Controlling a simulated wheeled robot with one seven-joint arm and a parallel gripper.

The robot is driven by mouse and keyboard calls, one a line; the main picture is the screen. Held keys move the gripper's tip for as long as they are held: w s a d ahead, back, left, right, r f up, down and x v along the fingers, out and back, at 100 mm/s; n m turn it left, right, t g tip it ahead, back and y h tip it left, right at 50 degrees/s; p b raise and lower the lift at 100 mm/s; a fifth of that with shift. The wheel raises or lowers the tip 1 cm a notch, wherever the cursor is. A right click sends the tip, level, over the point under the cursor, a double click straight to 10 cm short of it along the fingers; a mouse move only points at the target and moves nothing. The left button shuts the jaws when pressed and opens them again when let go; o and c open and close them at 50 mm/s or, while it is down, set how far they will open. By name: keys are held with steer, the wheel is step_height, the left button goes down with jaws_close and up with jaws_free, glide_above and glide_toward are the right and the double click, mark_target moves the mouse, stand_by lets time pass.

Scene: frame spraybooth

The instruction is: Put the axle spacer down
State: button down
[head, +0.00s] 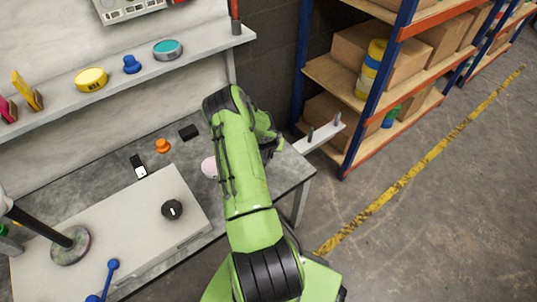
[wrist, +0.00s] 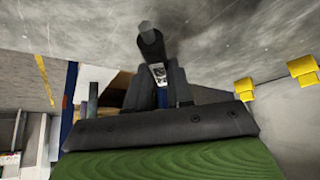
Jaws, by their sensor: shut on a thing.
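My gripper (wrist: 157,85) is shut on a dark grey, rod-like piece with a rounded end, which I take to be the axle spacer (wrist: 150,42). The piece sticks out past the fingertips in the wrist view. In the head view my gripper (head: 274,146) is beyond my green arm, above the right end of the grey workbench (head: 290,172). The spacer cannot be made out clearly there, and my arm hides part of the bench.
A pale ledge with upright grey pegs (head: 320,138) is right of the bench, near the shelving rack (head: 355,122). An orange knob-like piece (head: 162,146), a black block (head: 188,132) and a partly hidden pink item (head: 209,167) are on the bench. A wall shelf (head: 130,70) runs behind.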

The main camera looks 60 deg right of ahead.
steer(key=shift+f+b, duration=0.35)
steer(key=shift+f, duration=1)
steer(key=c, duration=1)
jaws_free()
steer(key=p+v, duration=0.4)
steer(key=v, duration=0.8)
steer(key=w+a+r+n+t+y, duration=0.2)
steer(key=w+a+r+n, duration=0.1)
steer(key=w+a+r, duration=0.95)
steer(key=a+r+n+t+y, duration=0.2)
steer(key=a+r+n, duration=0.1)
steer(key=a+r, duration=0.75)
steer(key=s+a+r+n+y, duration=0.1)
steer(key=s+a+r+n, duration=0.35)
steer(key=a+r, duration=0.4)
steer(key=s+a+r+n+y, duration=0.1)
steer(key=s+a+n, duration=0.3)
steer(key=s+a, duration=0.6)
steer(key=shift+s+r, duration=0.45)
steer(key=shift+s, duration=0.5)
